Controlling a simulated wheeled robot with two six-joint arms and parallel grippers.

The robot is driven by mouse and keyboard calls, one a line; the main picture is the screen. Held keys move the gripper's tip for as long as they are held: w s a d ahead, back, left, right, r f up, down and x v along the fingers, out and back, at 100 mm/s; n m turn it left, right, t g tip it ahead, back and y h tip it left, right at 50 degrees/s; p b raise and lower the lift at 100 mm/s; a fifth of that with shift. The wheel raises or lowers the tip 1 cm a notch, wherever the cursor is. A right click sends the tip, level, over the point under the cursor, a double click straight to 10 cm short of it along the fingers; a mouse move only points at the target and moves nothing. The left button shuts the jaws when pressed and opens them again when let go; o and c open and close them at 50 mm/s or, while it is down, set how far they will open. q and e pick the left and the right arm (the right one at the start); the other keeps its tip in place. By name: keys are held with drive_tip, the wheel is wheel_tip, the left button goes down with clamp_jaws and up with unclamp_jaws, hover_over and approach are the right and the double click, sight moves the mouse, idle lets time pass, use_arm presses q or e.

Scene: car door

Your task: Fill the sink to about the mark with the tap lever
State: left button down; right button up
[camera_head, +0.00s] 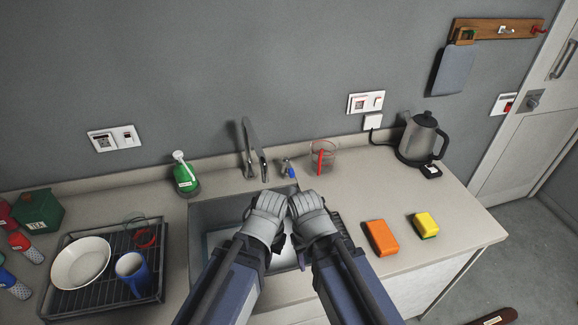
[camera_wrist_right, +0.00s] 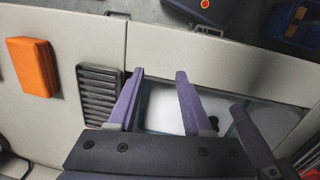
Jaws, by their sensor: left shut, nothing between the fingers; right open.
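The sink (camera_head: 203,213) is set in the counter, largely hidden behind my two arms. The grey metal tap (camera_head: 252,150) stands behind it, its spout over the back of the sink. A small metal fitting with a blue end (camera_head: 289,168) stands right of the tap and looks like the lever. My left gripper (camera_head: 268,203) is shut and empty over the sink. My right gripper (camera_head: 306,204) is beside it, in front of the lever; its open, empty fingers show in the right wrist view (camera_wrist_right: 160,88). A pale surface lies inside the sink; water level and mark cannot be made out.
A green bottle (camera_head: 184,174) stands left of the tap, a measuring jug (camera_head: 323,158) right of the lever. A dish rack (camera_head: 70,300) is at left.

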drive_tip(key=shift+o, duration=0.4)
drive_tip(key=shift+w, duration=0.15)
drive_tip(key=t+y+p, duration=0.2)
drive_tip(key=t+p, duration=0.3)
approach(291, 170)
use_arm(q)
wheel_tip(291, 170, up, 5)
drive_tip(key=shift+r, duration=0.1)
use_arm(e)
drive_tip(key=shift+w+d+f+m, duration=0.15)
drive_tip(key=shift+w+f+m, duration=0.2)
drive_tip(key=shift+w+m, duration=0.05)
use_arm(q)
wheel_tip(291, 170, down, 7)
drive_tip(key=b, duration=0.7)
drive_tip(key=shift+f, duration=0.2)
use_arm(e)
drive_tip(key=x, duration=0.7)
drive_tip(key=shift+f, duration=0.4)
use_arm(q)
drive_tip(key=shift+r, duration=0.1)
use_arm(e)
drive_tip(key=shift+c, duration=0.2)
